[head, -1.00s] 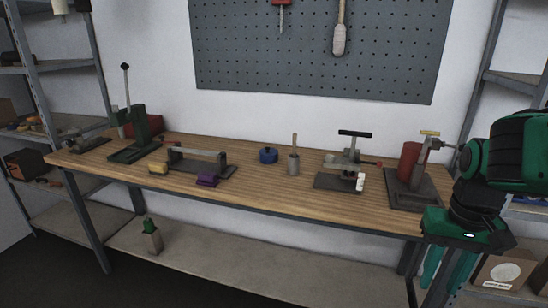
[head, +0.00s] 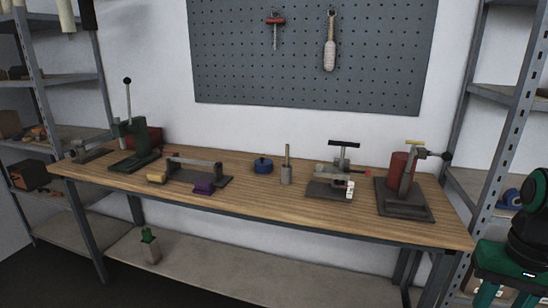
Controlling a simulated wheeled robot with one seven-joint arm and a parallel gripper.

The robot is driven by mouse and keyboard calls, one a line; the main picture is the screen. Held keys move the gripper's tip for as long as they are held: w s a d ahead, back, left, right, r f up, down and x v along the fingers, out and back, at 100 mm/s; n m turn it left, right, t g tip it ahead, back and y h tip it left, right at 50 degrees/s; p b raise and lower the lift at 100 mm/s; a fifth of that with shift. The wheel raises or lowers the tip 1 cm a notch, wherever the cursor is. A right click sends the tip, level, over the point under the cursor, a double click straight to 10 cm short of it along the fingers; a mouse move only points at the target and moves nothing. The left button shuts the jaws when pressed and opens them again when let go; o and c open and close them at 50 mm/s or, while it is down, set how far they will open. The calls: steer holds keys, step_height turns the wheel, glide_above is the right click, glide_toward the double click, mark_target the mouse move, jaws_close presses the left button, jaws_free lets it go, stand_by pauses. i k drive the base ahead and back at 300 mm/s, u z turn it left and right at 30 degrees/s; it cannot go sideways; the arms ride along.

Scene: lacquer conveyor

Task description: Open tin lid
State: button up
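A small blue round tin (head: 263,166) with a dark knob on its lid stands upright on the wooden workbench (head: 260,205), behind its middle. The lid looks closed on it. My green gripper (head: 503,297) is at the lower right edge of the head view, far from the tin and off the bench's right end. Its fingertips are cut off by the frame, so I cannot tell how far apart they are.
A grey pot with a stick (head: 286,173) stands just right of the tin. A clamp device (head: 333,187) and a stand with a red cylinder (head: 402,190) are farther right. A low grey fixture (head: 195,168) and a green lever press (head: 136,145) stand left. The bench front is clear.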

mark_target(262, 162)
steer(key=i, duration=1)
